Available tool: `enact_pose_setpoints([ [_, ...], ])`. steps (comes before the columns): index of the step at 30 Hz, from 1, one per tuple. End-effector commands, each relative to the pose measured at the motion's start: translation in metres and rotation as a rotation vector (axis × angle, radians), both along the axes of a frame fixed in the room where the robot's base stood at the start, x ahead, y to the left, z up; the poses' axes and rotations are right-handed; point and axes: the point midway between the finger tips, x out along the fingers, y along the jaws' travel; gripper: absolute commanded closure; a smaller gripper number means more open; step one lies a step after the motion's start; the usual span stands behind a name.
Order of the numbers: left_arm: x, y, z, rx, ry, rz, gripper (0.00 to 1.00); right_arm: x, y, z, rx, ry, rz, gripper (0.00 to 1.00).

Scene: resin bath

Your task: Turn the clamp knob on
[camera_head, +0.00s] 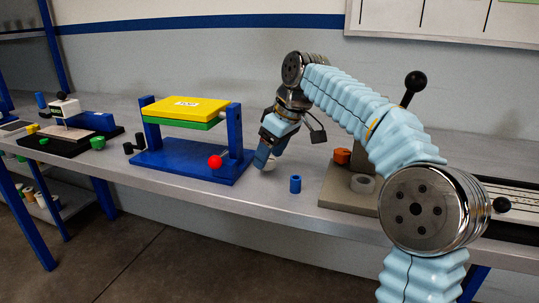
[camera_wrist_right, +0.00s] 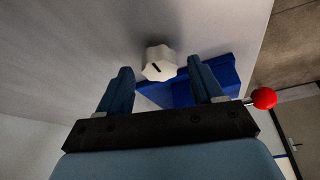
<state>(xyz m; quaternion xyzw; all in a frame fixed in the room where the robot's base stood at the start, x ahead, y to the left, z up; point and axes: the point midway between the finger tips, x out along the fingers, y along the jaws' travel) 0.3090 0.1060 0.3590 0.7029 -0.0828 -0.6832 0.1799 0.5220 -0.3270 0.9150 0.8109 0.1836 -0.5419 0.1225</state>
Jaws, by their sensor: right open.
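The blue clamp frame (camera_head: 185,165) stands just left of the gripper, with yellow and green plates (camera_head: 187,108) and a red ball (camera_head: 215,162). My left gripper is out of view.
A small blue cylinder (camera_head: 295,185) stands on the grey bench right of the gripper. A tan block (camera_head: 335,193) with an orange part and a pale ring stands farther right, near my arm. Another black-based device (camera_head: 62,140) is at left. Bench between frame and tan block is mostly clear.

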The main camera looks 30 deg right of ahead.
Motion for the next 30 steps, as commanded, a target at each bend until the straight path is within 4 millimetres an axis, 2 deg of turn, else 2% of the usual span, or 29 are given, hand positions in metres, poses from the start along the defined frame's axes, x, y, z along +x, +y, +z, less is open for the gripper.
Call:
enact_pose_setpoints([
  [4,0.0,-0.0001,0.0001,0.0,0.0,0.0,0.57,0.0029,0.0014,-0.0084,0.0,0.0,0.0,0.33],
  [12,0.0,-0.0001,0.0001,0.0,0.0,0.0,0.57,0.0034,0.0015,-0.0094,0.0,0.0,0.0,0.33],
  [23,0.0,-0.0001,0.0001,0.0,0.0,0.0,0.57,0.0033,0.0014,-0.0091,0.0,0.0,0.0,0.89],
  [30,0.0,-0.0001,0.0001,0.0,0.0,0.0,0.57,0.0031,0.0016,-0.0089,-0.001,0.0,-0.019,0.89],
])
